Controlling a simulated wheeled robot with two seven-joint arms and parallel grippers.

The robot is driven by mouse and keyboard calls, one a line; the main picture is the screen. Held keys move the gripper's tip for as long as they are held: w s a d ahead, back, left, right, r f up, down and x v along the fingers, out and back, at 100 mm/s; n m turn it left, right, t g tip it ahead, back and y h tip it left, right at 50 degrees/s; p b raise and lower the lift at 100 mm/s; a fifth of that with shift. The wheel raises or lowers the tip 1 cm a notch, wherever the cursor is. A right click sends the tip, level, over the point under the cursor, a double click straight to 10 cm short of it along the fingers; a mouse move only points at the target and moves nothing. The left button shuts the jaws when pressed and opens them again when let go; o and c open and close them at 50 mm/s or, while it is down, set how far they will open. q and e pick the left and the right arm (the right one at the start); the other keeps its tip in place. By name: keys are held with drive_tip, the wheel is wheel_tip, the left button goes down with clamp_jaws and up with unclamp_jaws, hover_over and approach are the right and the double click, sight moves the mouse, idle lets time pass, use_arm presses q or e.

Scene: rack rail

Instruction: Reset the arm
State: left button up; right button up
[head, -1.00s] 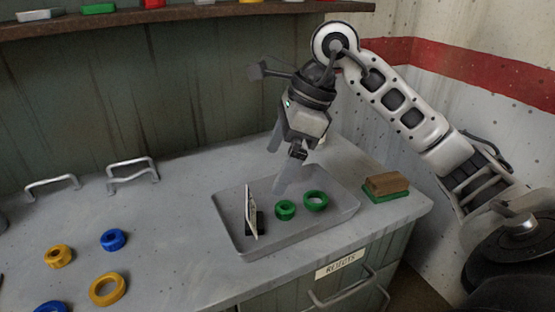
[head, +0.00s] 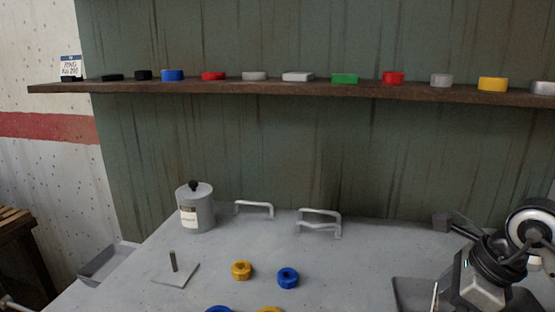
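My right arm comes in at the lower right edge, with its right gripper (head: 482,284) pointing down over the grey tray (head: 402,290). The gripper's fingers are below the bottom edge of the picture, so their opening is hidden. A thin white card (head: 434,297) stands beside the gripper, at the tray. My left gripper is not in view.
On the bench are a yellow ring (head: 241,270), a blue ring (head: 288,278), a plate with an upright peg (head: 174,275), a lidded grey canister (head: 195,208) and two metal handles (head: 320,221). A shelf (head: 260,90) behind holds several coloured parts.

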drive_tip(key=shift+s+a+r, duration=0.1)
drive_tip(key=shift+a+r, duration=0.05)
drive_tip(key=shift+r, duration=0.7)
